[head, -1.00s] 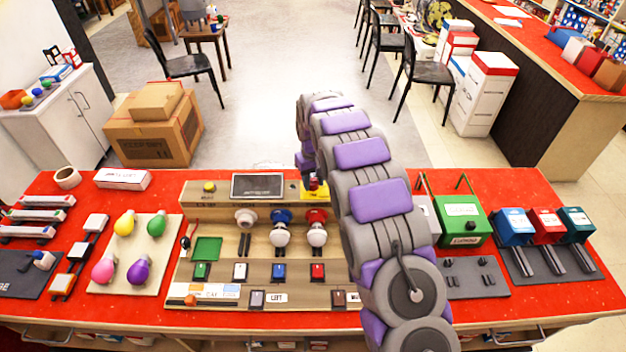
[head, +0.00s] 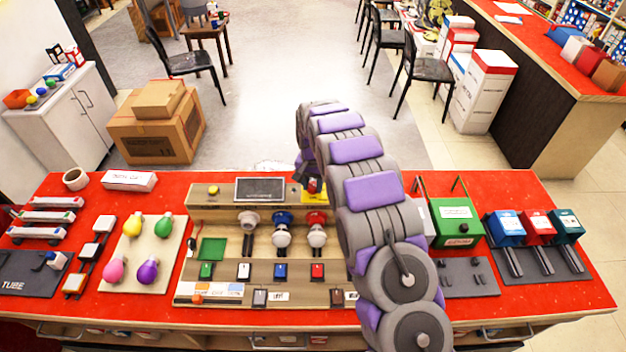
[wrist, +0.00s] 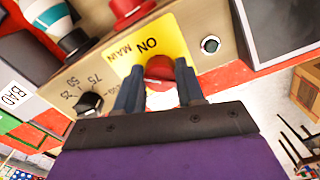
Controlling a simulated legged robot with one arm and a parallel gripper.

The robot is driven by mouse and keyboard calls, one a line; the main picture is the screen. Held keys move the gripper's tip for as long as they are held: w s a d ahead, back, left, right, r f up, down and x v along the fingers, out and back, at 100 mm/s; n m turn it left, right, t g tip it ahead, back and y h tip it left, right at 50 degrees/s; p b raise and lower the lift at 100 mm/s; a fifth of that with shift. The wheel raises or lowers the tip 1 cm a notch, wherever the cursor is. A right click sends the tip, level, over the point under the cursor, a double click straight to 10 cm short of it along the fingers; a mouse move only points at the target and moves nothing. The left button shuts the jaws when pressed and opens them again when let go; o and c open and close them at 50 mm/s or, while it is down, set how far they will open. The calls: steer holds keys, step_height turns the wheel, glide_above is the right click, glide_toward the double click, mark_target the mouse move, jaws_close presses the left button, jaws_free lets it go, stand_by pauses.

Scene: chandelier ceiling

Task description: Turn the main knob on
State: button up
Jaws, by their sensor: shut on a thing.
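The main knob is red and sits on a yellow plate (wrist: 172,38) marked "MAIN" and "ON", on the wooden panel (head: 218,193). In the wrist view the red knob (wrist: 160,68) lies between the two dark fingers of my gripper (wrist: 160,80), which is shut on it. The fingers hide its sides and lower part, so I cannot tell which way it points. In the head view my arm reaches over the table to the panel's back right corner and covers much of that plate.
A black dial (wrist: 88,102) marked with numbers is close beside my gripper. The panel also carries a dark screen (head: 260,189), bulb sockets (head: 282,236) and coloured switches. A board of coloured bulbs (head: 125,270) lies left; a green box (head: 452,222) stands right of my arm.

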mark_target(310, 185)
steer(key=m+p, duration=0.2)
steer(key=m, duration=0.3)
steer(key=shift+a+m, duration=0.15)
steer(key=shift+m, duration=0.15)
steer(key=shift+w+m+p, duration=0.15)
steer(key=shift+m+p, duration=0.4)
steer(key=shift+m, duration=1.65)
steer(key=o, duration=1)
steer(key=shift+a, duration=0.15)
step_height(310, 185, up, 17)
steer(key=shift+a+r+p, duration=0.1)
steer(key=shift+p, duration=0.45)
